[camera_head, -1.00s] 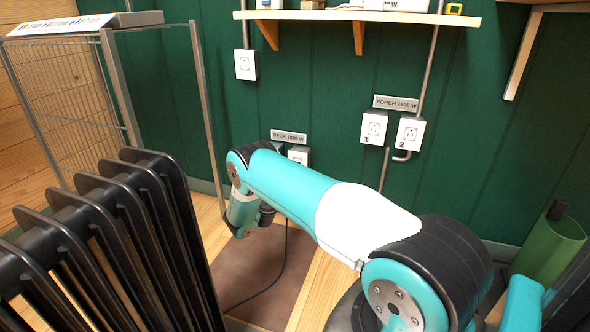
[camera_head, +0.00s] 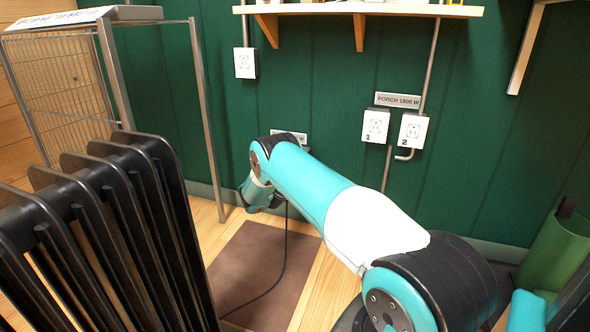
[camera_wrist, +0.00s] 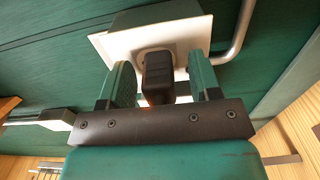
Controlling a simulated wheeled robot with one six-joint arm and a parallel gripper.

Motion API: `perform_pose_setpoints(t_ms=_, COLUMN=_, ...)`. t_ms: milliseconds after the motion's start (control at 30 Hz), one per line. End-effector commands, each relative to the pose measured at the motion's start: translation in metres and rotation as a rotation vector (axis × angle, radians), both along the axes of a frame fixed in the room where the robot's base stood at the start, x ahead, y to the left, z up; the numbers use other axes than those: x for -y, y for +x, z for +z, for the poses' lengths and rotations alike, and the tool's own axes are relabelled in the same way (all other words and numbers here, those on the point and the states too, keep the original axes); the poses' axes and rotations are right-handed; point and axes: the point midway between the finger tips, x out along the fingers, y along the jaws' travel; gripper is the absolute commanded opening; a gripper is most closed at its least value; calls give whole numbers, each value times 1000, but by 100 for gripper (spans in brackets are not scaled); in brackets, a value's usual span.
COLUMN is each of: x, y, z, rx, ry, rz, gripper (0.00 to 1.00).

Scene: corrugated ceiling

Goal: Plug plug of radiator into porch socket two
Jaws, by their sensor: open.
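The black radiator (camera_head: 120,215) stands at the left in the head view. In the wrist view a black plug (camera_wrist: 158,75) sits against a white socket plate (camera_wrist: 112,45). My gripper (camera_wrist: 160,65) is open, with one teal finger on each side of the plug; whether either touches it I cannot tell. In the head view my arm hides the gripper, the plug and that socket. A black cord (camera_head: 284,255) hangs below my wrist and runs over the floor. Porch socket two (camera_head: 413,131), marked 2, is on the green wall, with nothing plugged in.
Porch socket one (camera_head: 375,126) is just left of socket two, under the porch sign (camera_head: 398,100). Another socket (camera_head: 246,63) is higher at the left. A shelf (camera_head: 360,10) runs above. A wire rack (camera_head: 70,90) stands behind the radiator. A green bin (camera_head: 553,250) is at the right.

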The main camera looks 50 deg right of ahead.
Motion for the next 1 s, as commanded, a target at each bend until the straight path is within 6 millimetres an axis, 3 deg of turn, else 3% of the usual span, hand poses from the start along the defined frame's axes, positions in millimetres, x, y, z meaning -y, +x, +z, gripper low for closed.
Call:
perform_pose_setpoints(t_ms=900, x=0, y=0, z=0, rx=0, ry=0, rz=0, gripper=57)
perform_pose_setpoints(t_ms=1000, x=0, y=0, z=0, rx=0, ry=0, rz=0, gripper=34)
